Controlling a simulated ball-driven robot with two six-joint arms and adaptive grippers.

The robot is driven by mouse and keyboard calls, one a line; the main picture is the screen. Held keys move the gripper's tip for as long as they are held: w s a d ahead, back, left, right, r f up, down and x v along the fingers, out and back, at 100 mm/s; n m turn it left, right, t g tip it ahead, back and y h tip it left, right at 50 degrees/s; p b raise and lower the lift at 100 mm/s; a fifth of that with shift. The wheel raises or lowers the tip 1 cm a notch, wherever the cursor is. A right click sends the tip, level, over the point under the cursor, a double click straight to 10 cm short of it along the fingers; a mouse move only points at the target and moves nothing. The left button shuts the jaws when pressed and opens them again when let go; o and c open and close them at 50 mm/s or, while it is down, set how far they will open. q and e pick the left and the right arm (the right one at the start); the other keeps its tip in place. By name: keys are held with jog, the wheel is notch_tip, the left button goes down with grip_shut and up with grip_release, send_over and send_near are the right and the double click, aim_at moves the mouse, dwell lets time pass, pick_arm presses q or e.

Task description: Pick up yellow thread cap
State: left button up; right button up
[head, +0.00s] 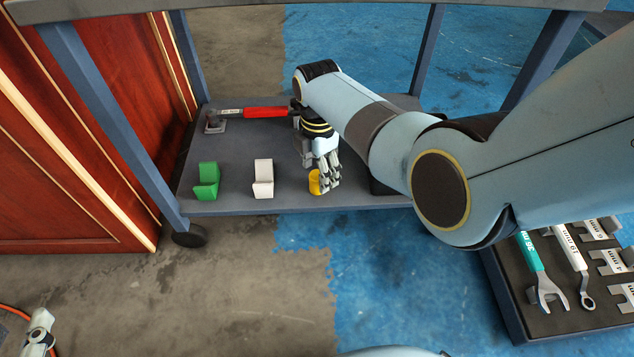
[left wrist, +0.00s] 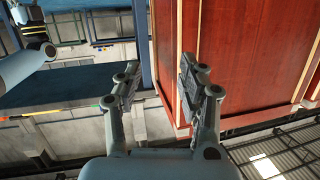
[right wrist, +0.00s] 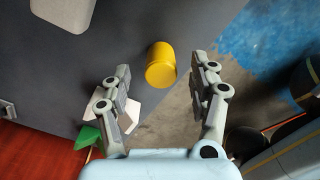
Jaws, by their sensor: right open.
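The yellow thread cap (head: 315,182) stands on the lower shelf of a cart (head: 225,207), near its front edge. My right gripper (head: 328,188) is at the cap, partly in front of it in the head view. In the right wrist view the yellow cap (right wrist: 161,65) lies ahead, between the lines of the two open fingers of my right gripper (right wrist: 160,82), a little beyond their tips. No contact with it is visible. My left gripper (left wrist: 160,80) is open and empty in the left wrist view, away from the cart shelf.
A white clip-shaped part (head: 263,180) and a green one (head: 207,181) stand left of the cap. A red-handled tool (head: 262,112) lies behind them. The cart's posts and upper shelf frame the space. A tray (head: 505,312) of wrenches is at lower right.

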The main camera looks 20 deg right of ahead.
notch_tip(320, 180, down, 3)
jog(key=shift+s+a+r+b, duration=0.1)
jog(key=shift+r+b, duration=0.05)
jog(key=shift+b, duration=0.8)
pick_arm(q)
jog(key=w+r+t+h, duration=0.1)
jog(key=w+r+t, duration=0.1)
jog(key=r, duration=0.4)
jog(key=w+d+r+m+t+h, duration=0.1)
jog(key=w+r+t, duration=0.2)
jog(key=r, duration=0.4)
jog(key=shift+w+d+r+m+t, duration=0.25)
jog(key=shift+w+m+t, duration=0.1)
jog(key=shift+t, duration=0.35)
pick_arm(e)
jog(key=shift+c, duration=0.4)
jog(key=c, duration=0.9)
